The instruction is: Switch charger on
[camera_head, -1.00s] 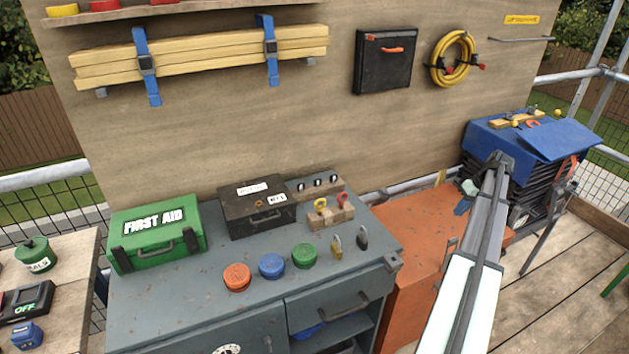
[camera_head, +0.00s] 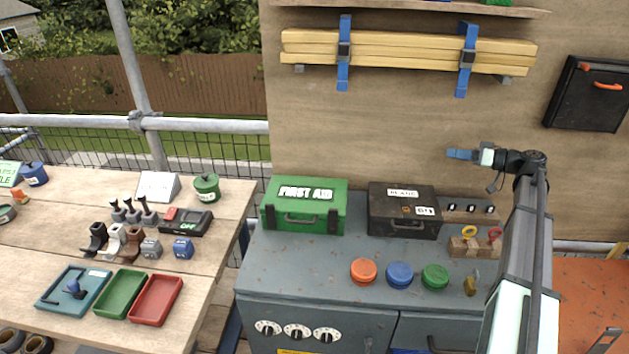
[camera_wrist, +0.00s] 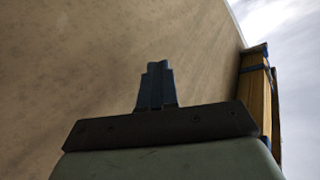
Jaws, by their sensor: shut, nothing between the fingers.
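The charger appears to be the black unit (camera_head: 185,220) on the wooden bench at the left. It has a red part at its left end and a display reading OFF. My gripper (camera_head: 460,154) is in front of the plywood wall, above the black case and far to the right of the charger. It points left, its blue fingers shut and empty. In the wrist view the shut fingers (camera_wrist: 157,87) stand against the plywood wall, and the charger is not in that view.
A grey battery-like block (camera_head: 151,248) and a blue one (camera_head: 183,247) sit in front of the charger. Small dark upright tools (camera_head: 132,212) stand to its left. A green first aid box (camera_head: 304,206) and black case (camera_head: 402,211) stand on the grey cabinet (camera_head: 300,262).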

